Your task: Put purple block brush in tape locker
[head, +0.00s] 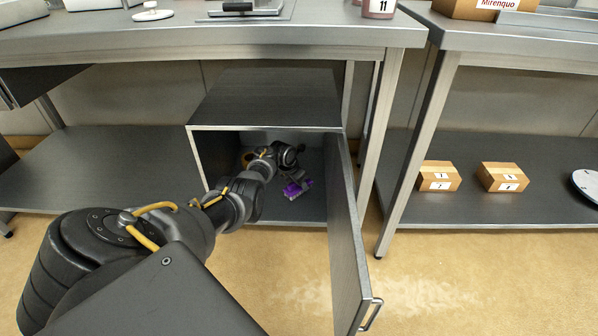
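The tape locker (266,99) is a grey metal box under the left bench, with its door (346,235) swung open toward me on the right. My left arm reaches in through the opening. The purple block brush (297,189), with pale bristles, is inside the locker near the front of its floor. My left gripper (294,181) is right at the brush, pointing down onto it. The fingers are small and dark, so I cannot tell whether they grip it. A tan roll, likely tape (247,159), lies deeper inside on the left, partly hidden by my arm. My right gripper is not in view.
The open door and its handle (371,314) stick out into the floor space. A bench leg (380,150) stands just right of the locker. Two cardboard boxes (438,176) (502,177) and a round white-topped item (586,184) sit on the right lower shelf. The left lower shelf (100,165) is bare.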

